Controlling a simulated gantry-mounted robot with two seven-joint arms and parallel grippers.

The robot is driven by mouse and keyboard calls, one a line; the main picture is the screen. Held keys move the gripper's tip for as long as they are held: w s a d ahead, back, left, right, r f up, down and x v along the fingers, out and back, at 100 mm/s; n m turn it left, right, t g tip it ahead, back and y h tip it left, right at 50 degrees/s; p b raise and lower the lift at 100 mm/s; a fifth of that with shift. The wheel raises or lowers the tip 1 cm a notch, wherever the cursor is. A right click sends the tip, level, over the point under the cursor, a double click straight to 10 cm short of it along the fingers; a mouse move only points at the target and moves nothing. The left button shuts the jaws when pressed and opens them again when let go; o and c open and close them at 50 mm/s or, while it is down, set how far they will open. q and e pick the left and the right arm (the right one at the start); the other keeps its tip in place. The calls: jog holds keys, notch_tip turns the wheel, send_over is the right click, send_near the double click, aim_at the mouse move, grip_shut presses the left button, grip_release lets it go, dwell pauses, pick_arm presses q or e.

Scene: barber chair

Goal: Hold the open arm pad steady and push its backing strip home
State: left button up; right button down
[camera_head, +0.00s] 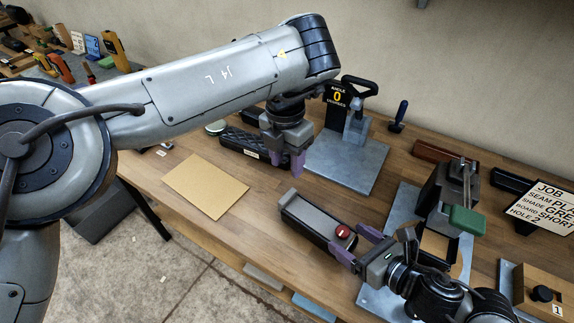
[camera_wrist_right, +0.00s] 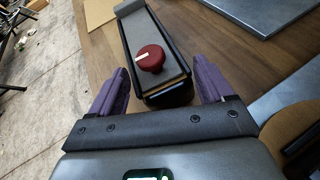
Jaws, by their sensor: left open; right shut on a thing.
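The open arm pad (camera_head: 318,223) is a long black shell with a grey inner face, lying on the bench; its near end shows in the right wrist view (camera_wrist_right: 165,92). A red knob with a pale mark (camera_head: 342,231) stands at that end. My right gripper (camera_head: 357,244) has its purple fingers on either side of the knob end; their contact faces are not clearly visible. My left gripper (camera_head: 287,163) is open and empty, fingers down, above the bench beyond the pad. I cannot make out the backing strip as a separate piece.
A tan card (camera_head: 205,187) lies left of the pad. Behind are a dark ridged block (camera_head: 253,146) and a steel plate (camera_head: 345,163) with an angle gauge reading 0 (camera_head: 338,96).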

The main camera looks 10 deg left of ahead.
dwell(0.3)
grip_release()
